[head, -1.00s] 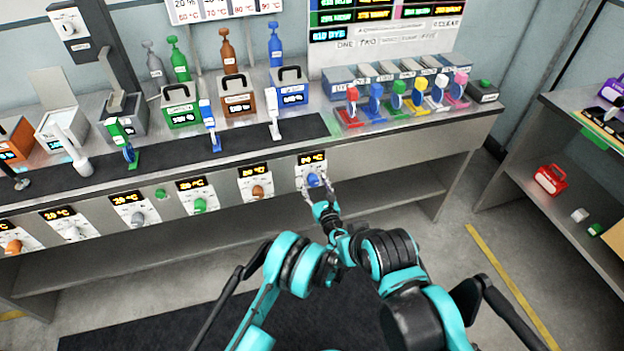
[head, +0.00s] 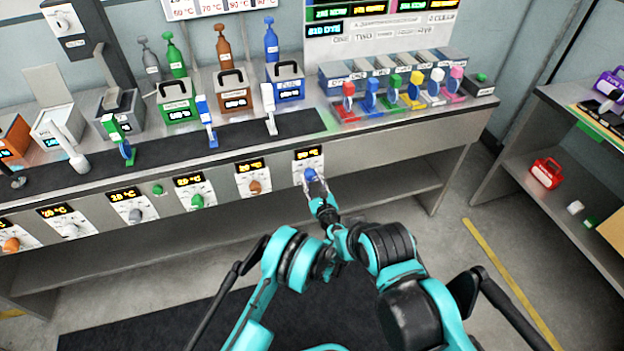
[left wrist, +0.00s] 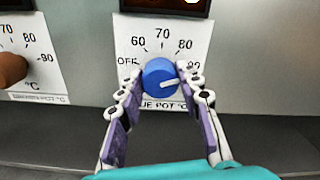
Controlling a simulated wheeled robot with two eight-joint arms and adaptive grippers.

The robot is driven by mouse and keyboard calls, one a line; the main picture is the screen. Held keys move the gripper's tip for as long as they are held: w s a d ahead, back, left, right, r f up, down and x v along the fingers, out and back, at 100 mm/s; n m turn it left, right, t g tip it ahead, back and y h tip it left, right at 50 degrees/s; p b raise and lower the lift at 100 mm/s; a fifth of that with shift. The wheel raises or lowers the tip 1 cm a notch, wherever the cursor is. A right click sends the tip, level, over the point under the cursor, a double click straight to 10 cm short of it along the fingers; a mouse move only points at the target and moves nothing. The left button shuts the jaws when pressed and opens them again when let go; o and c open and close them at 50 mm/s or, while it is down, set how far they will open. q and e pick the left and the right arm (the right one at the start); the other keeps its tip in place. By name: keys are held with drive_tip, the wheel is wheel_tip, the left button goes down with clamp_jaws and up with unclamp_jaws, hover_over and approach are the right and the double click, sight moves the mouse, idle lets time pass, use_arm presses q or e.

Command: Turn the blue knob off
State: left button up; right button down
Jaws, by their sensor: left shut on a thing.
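The blue knob (left wrist: 160,78) is on the white dial panel of the blue pot in the left wrist view. Its white pointer is turned to the right, near the 90 mark, and the OFF mark is at the left of the dial. In the head view the blue knob (head: 310,174) is on the front of the bench under a lit temperature display (head: 308,153). My left gripper (left wrist: 158,80) is shut on the knob, one finger on each side; it also shows in the head view (head: 315,184). My right gripper cannot be made out.
An orange-brown knob (left wrist: 12,68) is on the panel to the left of the blue one. More knobs line the bench front, including a green knob (head: 197,201). Small levers and coloured boxes stand on the bench top. A side shelf holds a red box (head: 547,173).

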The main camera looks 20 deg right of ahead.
use_arm(q)
drive_tip(key=n, duration=0.4)
drive_tip(key=shift+n, duration=0.3)
drive_tip(key=n, duration=0.3)
drive_tip(key=shift+n, duration=0.3)
drive_tip(key=n, duration=0.7)
drive_tip(key=shift+a+f, duration=0.1)
drive_tip(key=n, duration=0.7)
drive_tip(key=shift+n, duration=0.3)
drive_tip(key=n, duration=0.6)
drive_tip(key=shift+f+n, duration=0.1)
drive_tip(key=shift+n, duration=0.3)
drive_tip(key=o, duration=1.2)
drive_tip(key=shift+c, duration=0.2)
